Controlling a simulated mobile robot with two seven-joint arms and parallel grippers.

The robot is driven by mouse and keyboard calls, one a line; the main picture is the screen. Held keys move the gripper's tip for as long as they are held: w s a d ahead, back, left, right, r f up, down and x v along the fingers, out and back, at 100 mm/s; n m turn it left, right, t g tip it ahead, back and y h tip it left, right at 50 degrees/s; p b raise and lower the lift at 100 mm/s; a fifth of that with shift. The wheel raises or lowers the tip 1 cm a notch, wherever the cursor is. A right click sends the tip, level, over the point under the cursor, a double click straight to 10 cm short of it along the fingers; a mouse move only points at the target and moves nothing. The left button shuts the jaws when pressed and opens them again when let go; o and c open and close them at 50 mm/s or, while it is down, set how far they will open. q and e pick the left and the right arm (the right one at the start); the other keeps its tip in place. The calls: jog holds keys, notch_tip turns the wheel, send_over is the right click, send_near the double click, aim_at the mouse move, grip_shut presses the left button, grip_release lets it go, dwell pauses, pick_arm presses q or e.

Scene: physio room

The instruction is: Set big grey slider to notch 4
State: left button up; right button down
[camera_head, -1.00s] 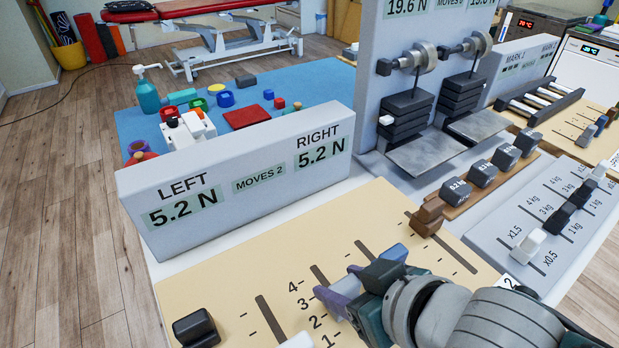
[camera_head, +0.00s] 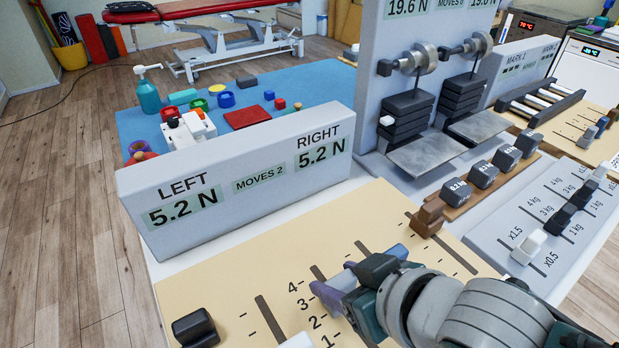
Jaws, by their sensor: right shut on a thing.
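A beige slider board (camera_head: 225,280) lies in front, with slots and a printed scale of 1 to 4. My right gripper (camera_head: 340,281) reaches in from the lower right, over the slot beside the scale. It is shut on a pale grey-blue piece (camera_head: 345,281), which I take to be the big grey slider; it is mostly hidden between the fingers. The fingertips are near the figures 3 and 4, but the exact notch is hidden. A grey display box (camera_head: 240,210) behind reads LEFT 5.2 N, RIGHT 5.2 N, MOVES 2. My left gripper is not in view.
A black slider (camera_head: 195,326) and a white one (camera_head: 298,341) are at the board's near left. A blue piece (camera_head: 398,251) is just beyond my gripper. A brown block (camera_head: 429,215) stands at the back right, near several dark weights (camera_head: 483,174).

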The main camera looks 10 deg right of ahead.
aim_at(344, 284)
jog(key=w, duration=0.1)
jog(key=w+a+b, duration=0.1)
jog(key=w, duration=0.3)
jog(key=shift+a+f+b, duration=0.1)
jog(key=shift+a+b, duration=0.2)
jog(key=shift+a, duration=0.1)
jog(key=shift+c, duration=1.2)
grip_release()
jog(key=shift+w, duration=0.1)
jog(key=shift+r, duration=0.2)
jog(key=shift+s+r+p, duration=0.25)
jog(key=shift+p, duration=0.1)
jog(key=p+v, duration=0.3)
jog(key=v, duration=0.5)
jog(key=shift+s+d+r, duration=0.2)
jog(key=shift+s+r, duration=0.1)
jog(key=shift+s, duration=0.05)
